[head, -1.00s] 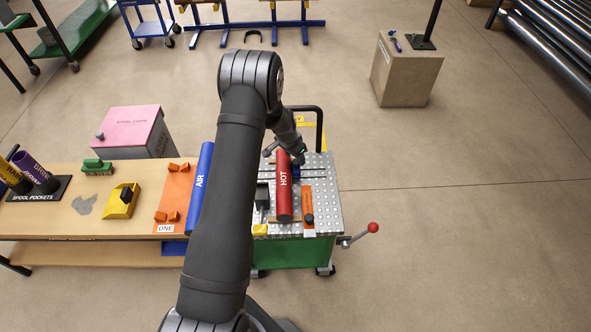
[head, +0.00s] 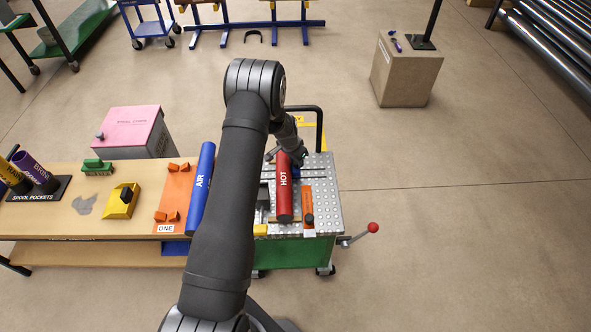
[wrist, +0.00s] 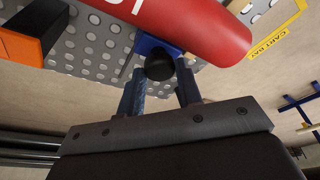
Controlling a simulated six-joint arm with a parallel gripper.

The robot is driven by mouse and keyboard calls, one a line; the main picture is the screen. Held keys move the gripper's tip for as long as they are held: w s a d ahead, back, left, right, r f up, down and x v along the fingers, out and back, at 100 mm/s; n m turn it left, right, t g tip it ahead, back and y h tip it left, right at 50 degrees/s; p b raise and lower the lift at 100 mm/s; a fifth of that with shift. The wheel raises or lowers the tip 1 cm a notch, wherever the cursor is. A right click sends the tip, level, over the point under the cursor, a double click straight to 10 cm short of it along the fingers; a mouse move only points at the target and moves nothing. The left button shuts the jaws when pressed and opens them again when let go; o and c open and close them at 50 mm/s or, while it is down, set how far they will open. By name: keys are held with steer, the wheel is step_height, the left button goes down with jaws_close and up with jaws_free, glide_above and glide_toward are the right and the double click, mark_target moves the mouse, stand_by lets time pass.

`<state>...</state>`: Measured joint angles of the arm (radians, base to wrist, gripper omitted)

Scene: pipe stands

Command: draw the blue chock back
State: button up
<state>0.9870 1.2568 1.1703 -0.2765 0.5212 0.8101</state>
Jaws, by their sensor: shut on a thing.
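The blue chock (wrist: 148,45) shows in the wrist view beside the red pipe marked HOT (wrist: 200,25), with a black knob (wrist: 159,67) on its near side. My gripper (wrist: 160,82) is shut on that knob, one finger on each side. I cannot tell whether the chock touches the pipe. In the head view the red pipe (head: 284,190) lies on the perforated cart top (head: 325,195), and my gripper (head: 299,160) is at its far right end. The chock is mostly hidden there.
The blue AIR pipe (head: 203,180) lies on the bench to the left. A red-knobbed lever (head: 372,228) sticks out from the cart's right. Floor right of the cart is clear.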

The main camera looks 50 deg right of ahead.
steer(key=shift+s+d, duration=2.05)
steer(key=shift+s+d, duration=1.4)
steer(key=shift+d, duration=0.05)
steer(key=o, duration=0.3)
steer(key=shift+s, duration=0.1)
steer(key=o, duration=0.4)
steer(key=shift+r, duration=0.15)
steer(key=v, duration=0.2)
steer(key=d+v, duration=0.1)
steer(key=v, duration=0.3)
steer(key=shift+d+r, duration=0.25)
steer(key=shift+r, duration=0.2)
